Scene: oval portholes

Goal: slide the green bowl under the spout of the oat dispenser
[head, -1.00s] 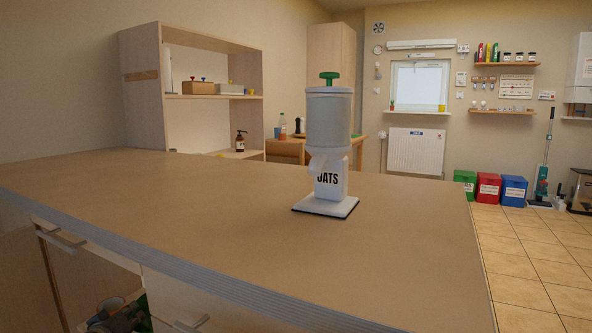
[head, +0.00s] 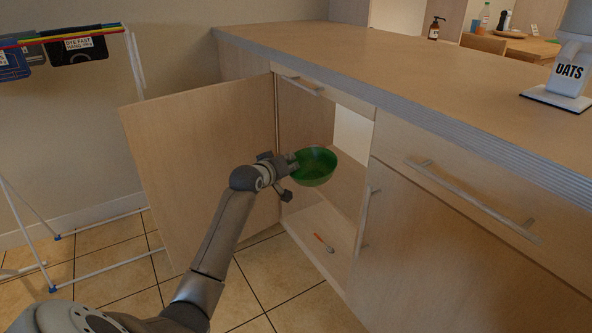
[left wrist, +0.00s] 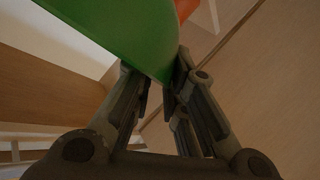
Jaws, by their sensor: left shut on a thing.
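The green bowl (head: 316,170) is in the air in front of the open cupboard in the head view. My left gripper (head: 288,168) is shut on its left rim. In the left wrist view the two fingers (left wrist: 160,80) close on the edge of the green bowl (left wrist: 125,28). The oat dispenser (head: 568,75) stands on the countertop at the far right; only its base, its lettered stand and part of its body show, the top being cut off. My right gripper is not in view.
The cupboard door (head: 205,165) stands open to the left of my arm. An orange-handled item (head: 323,243) lies on the cupboard floor. The countertop (head: 400,70) is clear before the dispenser. A drying rack (head: 70,150) stands at the left.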

